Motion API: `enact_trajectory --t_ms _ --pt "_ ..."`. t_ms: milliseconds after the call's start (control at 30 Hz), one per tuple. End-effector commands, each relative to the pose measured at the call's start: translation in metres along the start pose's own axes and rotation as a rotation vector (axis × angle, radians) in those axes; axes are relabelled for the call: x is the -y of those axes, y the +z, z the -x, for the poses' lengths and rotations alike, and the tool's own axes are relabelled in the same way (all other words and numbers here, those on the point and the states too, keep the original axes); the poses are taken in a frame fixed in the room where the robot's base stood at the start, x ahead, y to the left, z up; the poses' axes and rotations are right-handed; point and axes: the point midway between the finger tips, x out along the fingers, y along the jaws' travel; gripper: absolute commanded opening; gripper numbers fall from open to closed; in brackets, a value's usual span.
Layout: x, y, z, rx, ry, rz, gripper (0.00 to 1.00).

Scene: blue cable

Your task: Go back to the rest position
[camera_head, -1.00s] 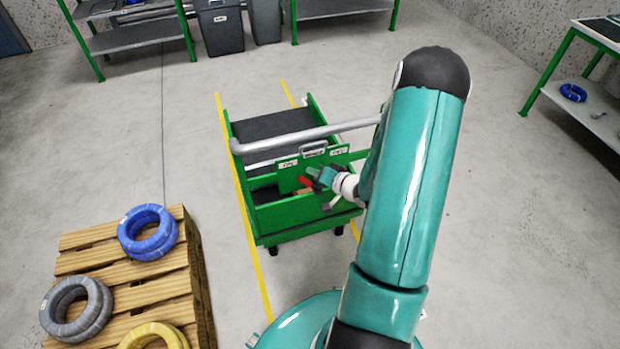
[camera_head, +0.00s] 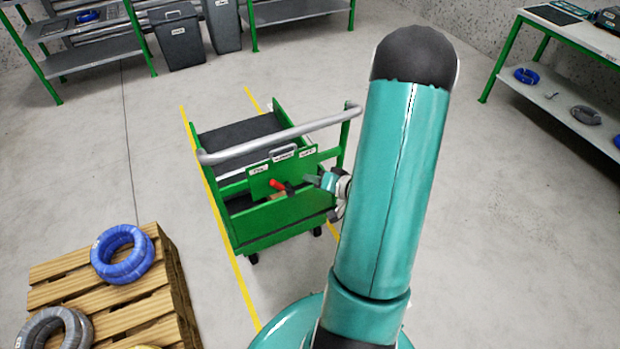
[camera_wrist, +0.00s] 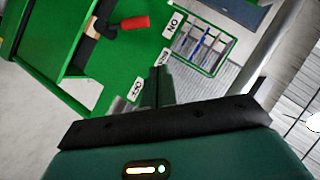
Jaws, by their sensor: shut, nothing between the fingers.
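My gripper (camera_head: 313,180) is at the front right of the green cart (camera_head: 275,222), by its labelled front panel. In the wrist view my gripper (camera_wrist: 160,88) has its fingers together with nothing between them. A red-handled tool (camera_head: 279,185) sits at the cart's front panel, left of my gripper; its red handle (camera_wrist: 134,22) also shows in the wrist view. A blue cable coil (camera_head: 123,254) lies on the wooden pallet at the left, far from my gripper. My arm hides part of the floor on the right.
The wooden pallet (camera_head: 145,306) also bears a grey coil (camera_head: 54,330). Another blue coil (camera_head: 526,76) lies on a green-framed shelf at the right. Grey bins (camera_head: 180,38) and shelves stand at the back. The floor right of my arm is clear.

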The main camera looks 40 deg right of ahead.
Motion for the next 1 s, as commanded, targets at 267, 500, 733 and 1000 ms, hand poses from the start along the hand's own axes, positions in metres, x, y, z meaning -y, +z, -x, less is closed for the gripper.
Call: enact_trajectory --t_ms 267,500,733,1000 --pt "0.000 0.001 0.001 0.000 0.000 0.000 0.00" --pt "0.030 0.003 -0.006 0.064 -0.046 0.014 0.00" --pt "0.141 0.031 -0.011 0.372 -0.160 0.075 0.00" --pt "0.241 0.082 0.021 0.730 -0.104 0.217 0.00"
